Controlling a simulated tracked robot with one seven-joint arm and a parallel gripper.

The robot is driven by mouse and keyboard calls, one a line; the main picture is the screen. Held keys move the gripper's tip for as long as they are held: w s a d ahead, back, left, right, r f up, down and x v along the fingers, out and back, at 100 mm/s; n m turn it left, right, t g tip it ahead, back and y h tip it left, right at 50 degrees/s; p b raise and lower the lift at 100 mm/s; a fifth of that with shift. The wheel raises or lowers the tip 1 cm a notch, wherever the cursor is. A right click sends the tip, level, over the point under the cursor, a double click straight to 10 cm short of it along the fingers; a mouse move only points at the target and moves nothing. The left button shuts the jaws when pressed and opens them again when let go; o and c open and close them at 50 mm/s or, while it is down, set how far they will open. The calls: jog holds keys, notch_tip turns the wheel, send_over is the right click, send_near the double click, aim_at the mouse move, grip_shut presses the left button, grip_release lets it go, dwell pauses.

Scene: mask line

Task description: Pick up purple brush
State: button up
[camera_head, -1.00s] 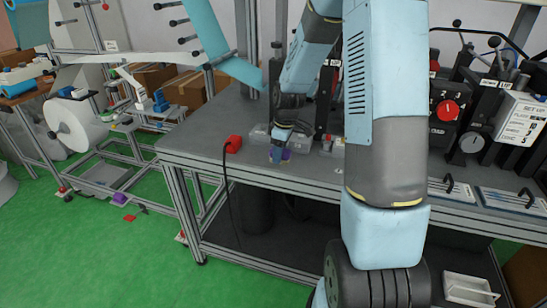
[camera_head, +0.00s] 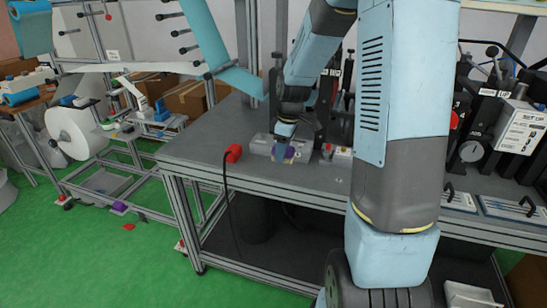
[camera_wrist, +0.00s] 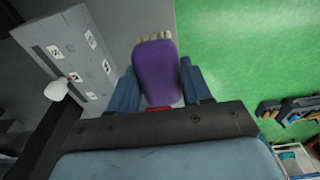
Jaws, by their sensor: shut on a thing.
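The purple brush (camera_wrist: 155,72) is between the two blue fingers of my gripper (camera_wrist: 160,88) in the wrist view. Its purple body points away from the palm, with pale bristles at the far end and a small red part near the palm. My gripper is shut on the brush. Whether the brush touches the bench top is hard to tell.
The grey workbench (camera_head: 205,142) carries a red connector (camera_head: 234,153) with a black cable hanging down, left of my gripper. A grey box (camera_wrist: 72,58) with marked labels is beside the brush. Black machine parts stand at right. Green floor (camera_head: 110,265) is open at front left.

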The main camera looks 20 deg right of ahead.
jog(key=s+r, duration=0.2)
jog(key=r, duration=0.1)
jog(key=shift+s, duration=0.2)
jog(key=s+r, duration=0.3)
jog(key=s, duration=0.6)
jog(key=shift+r, duration=0.4)
jog(key=shift+a, duration=0.1)
